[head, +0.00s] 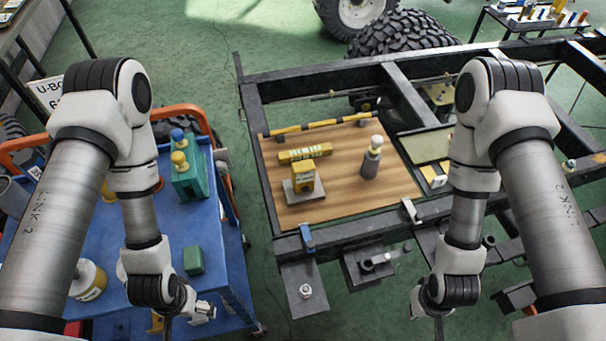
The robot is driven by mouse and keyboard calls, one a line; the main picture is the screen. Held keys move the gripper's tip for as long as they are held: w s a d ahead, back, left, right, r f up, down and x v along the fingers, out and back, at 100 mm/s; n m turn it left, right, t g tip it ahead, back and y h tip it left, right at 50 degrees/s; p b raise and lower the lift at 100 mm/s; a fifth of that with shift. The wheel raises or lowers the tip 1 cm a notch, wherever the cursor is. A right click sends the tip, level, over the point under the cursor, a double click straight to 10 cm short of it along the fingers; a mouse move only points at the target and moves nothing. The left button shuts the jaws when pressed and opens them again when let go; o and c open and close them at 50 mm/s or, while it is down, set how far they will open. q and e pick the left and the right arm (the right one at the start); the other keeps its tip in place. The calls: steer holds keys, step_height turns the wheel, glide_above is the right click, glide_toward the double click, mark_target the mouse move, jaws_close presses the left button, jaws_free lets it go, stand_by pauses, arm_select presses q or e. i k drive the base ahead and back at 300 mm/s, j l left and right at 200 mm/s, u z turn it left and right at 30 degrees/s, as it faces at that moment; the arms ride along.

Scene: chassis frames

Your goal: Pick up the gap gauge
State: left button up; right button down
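A yellow bar with dark and pale markings (305,153) lies on a wooden board (335,200) laid over the chassis frame; it may be the gap gauge, but I cannot tell for certain. A yellow block (303,180) stands on a grey plate in front of it. A grey cylinder with a pale knob (371,160) stands to the right. My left gripper (186,322) is low over the blue cart, partly cut off by the bottom edge. My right gripper (438,318) hangs in front of the frame, to the right of the board. Neither gripper touches these things; their finger openings are unclear.
A black and yellow striped bar (320,125) lines the board's back. Dark frame rails (350,232) and protruding brackets surround the board. The blue cart (222,232) at left carries a green block with knobs (190,182), a small green block (193,260) and a white and yellow container (88,281).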

mark_target(303, 172)
steer(key=l, duration=0.5)
steer(key=k+l, duration=0.1)
steer(key=l, duration=0.4)
steer(key=k+l, duration=0.1)
steer(key=l, duration=0.7)
steer(key=i+l, duration=0.15)
steer(key=l+u, duration=0.05)
steer(key=l, duration=0.05)
